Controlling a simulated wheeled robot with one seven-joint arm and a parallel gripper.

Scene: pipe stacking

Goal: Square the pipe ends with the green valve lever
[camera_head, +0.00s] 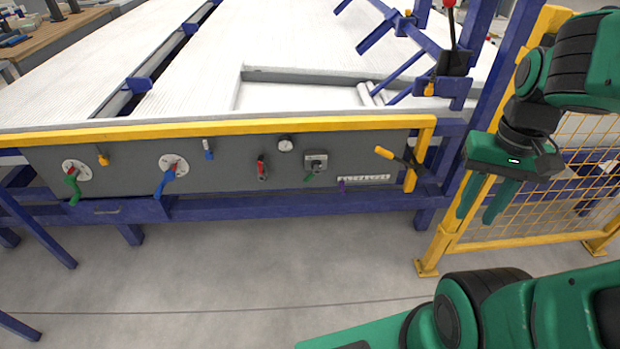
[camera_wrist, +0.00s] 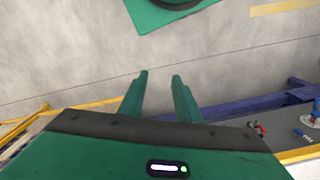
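A lever with a green handle (camera_head: 73,187) hangs down from a round white dial at the left of the grey panel (camera_head: 230,177). A smaller green handle (camera_head: 309,174) sits on a square plate right of the panel's middle. A few pale pipe-like cylinders (camera_head: 372,93) lie by the blue frame at the back; their ends are not clear. My gripper (camera_head: 477,216) hangs right of the panel, fingers down, clear of every lever. Its fingers are apart with nothing between them; they also show in the wrist view (camera_wrist: 159,77). Neither green handle can be made out there.
A yellow rail (camera_head: 220,127) runs above the panel. A blue lever (camera_head: 165,180), a red lever (camera_head: 262,168) and a yellow-handled lever (camera_head: 385,153) stick out of the panel. A yellow mesh fence (camera_head: 535,210) stands behind my gripper. The floor in front is clear.

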